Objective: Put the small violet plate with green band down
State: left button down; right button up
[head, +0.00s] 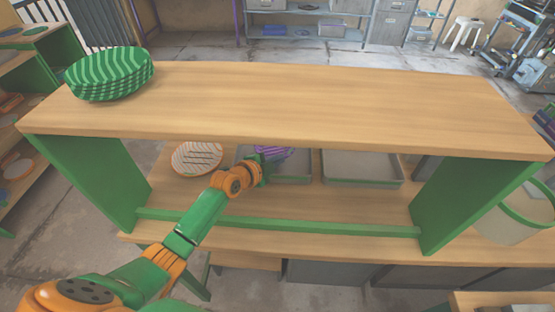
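A violet striped piece (272,152), seemingly the violet plate, shows under the wooden top, at the end of my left arm. The upper shelf edge and my gripper cover much of it, and I cannot make out a green band. My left gripper (264,163) reaches in under the top and meets or overlaps the plate, over the left grey tray (292,180). Its fingertips are too small and hidden to show whether they are closed on the plate. I cannot tell whether the plate touches the tray. My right gripper is not in view.
An orange-and-white striped plate (197,157) lies on the lower shelf, left of the trays. A second grey tray (360,168) is at right. Green side panels (475,205) and a front rail (280,225) bound the shelf.

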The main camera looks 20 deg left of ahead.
pick_arm(q)
jog(key=c, duration=1.1)
grip_release()
jog(key=shift+r, duration=0.1)
jog(key=shift+s+a+r+p, duration=0.1)
jog(key=shift+r+p, duration=0.75)
jog(key=shift+p, duration=0.2)
jog(key=v, duration=1.1)
jog(key=shift+s+f+p, duration=0.1)
jog(key=shift+s+p, duration=0.25)
jog(key=shift+a, duration=0.1)
